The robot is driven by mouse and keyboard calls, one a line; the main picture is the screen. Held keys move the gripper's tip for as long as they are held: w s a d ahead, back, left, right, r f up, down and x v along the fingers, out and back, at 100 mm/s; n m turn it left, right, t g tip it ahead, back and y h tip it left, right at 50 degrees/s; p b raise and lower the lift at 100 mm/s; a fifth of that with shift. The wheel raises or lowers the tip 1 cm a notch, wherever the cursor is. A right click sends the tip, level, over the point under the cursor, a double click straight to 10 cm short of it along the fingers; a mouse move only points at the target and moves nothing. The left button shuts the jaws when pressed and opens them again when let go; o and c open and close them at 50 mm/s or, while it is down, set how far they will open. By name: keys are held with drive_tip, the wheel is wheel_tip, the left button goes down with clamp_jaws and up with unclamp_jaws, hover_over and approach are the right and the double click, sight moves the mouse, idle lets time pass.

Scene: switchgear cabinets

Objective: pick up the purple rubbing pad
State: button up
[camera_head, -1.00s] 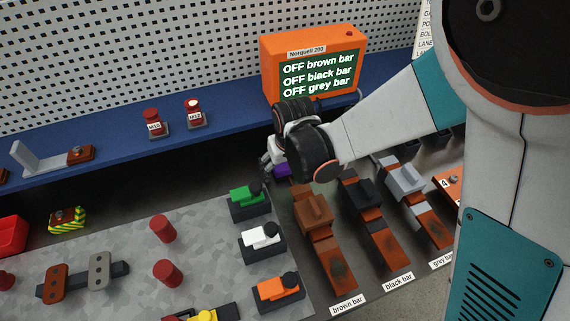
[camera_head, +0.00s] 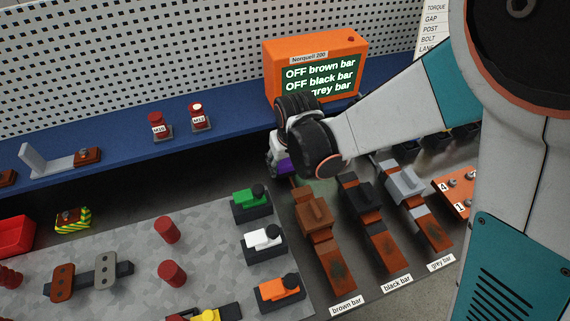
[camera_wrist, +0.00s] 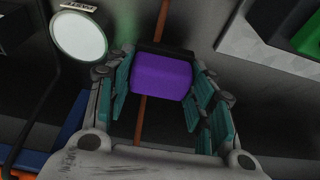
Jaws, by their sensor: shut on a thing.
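The purple rubbing pad (camera_wrist: 161,77) is a rounded purple block with a dark part along its far edge. In the wrist view it sits between the teal-lined fingers of my gripper (camera_wrist: 163,92), which is shut on it. In the head view only a small piece of the purple pad (camera_head: 285,167) shows below my gripper (camera_head: 278,164), near the far end of the brown bar. My wrist hides most of the fingers there. I cannot tell whether the pad touches the surface below.
The brown bar (camera_head: 322,240), black bar (camera_head: 375,236) and grey bar (camera_head: 423,219) lie to the right. Green (camera_head: 250,200), white (camera_head: 262,238) and orange (camera_head: 278,289) blocks stand nearer. An orange display box (camera_head: 313,62) stands on the blue shelf behind.

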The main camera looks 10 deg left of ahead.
sight(285, 162)
wheel_tip(285, 162, up, 17)
drive_tip(key=p, duration=1)
drive_tip(key=shift+r+p, duration=0.2)
drive_tip(key=shift+p, duration=0.2)
